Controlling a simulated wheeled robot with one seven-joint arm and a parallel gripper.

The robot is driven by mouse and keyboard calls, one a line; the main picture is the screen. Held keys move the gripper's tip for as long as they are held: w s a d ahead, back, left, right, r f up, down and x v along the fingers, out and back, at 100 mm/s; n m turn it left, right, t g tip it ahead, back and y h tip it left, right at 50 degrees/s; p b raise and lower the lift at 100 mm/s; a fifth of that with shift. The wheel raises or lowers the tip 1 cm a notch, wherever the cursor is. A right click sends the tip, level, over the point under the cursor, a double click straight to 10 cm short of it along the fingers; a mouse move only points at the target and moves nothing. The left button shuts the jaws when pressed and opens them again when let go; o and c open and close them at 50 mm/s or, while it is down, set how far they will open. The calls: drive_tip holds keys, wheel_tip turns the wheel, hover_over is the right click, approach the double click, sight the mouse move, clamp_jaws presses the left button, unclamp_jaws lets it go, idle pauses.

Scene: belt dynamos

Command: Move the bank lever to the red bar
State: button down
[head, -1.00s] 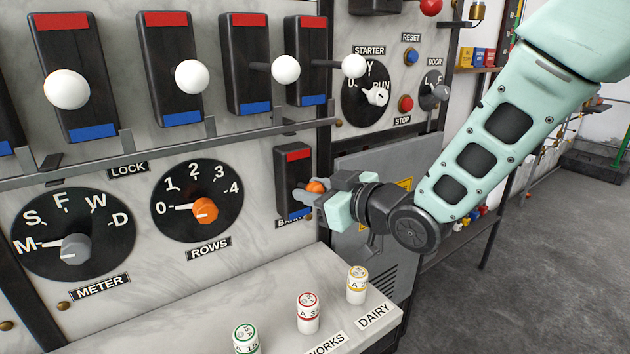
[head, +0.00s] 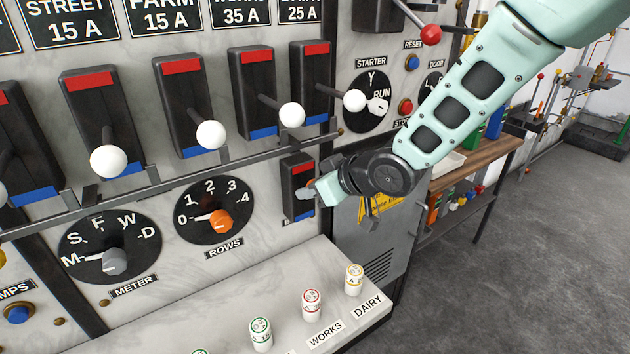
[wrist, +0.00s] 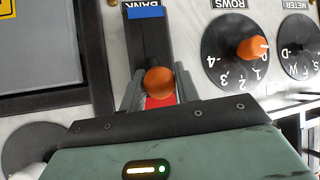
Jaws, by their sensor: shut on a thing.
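The bank switch (head: 290,180) is a small dark plate low on the marble panel, with a red bar (head: 301,167) at its top and a blue bar (head: 302,217) at its foot. My gripper (head: 307,191) is in front of it, reaching in from the right. In the wrist view, where the panel looks upside down, the fingers (wrist: 158,88) are shut on the orange knob of the bank lever (wrist: 158,80). The knob there overlaps the edge of the red bar (wrist: 160,101), and the blue bar (wrist: 144,12) is clear. In the head view the gripper hides most of the lever.
Larger levers with white knobs, such as the rightmost one (head: 355,100), stick out above my gripper, over a metal rail (head: 190,178). The rows dial (head: 218,210) is to the left. A ledge (head: 260,300) with several labelled pegs lies below. Open floor is at right.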

idle(0.3)
drive_tip(key=c, duration=1.1)
unclamp_jaws()
drive_tip(key=shift+o, duration=0.2)
drive_tip(key=p+v, duration=0.2)
drive_tip(key=v, duration=1.5)
drive_tip(key=shift+r, duration=0.15)
drive_tip(key=shift+s, duration=0.1)
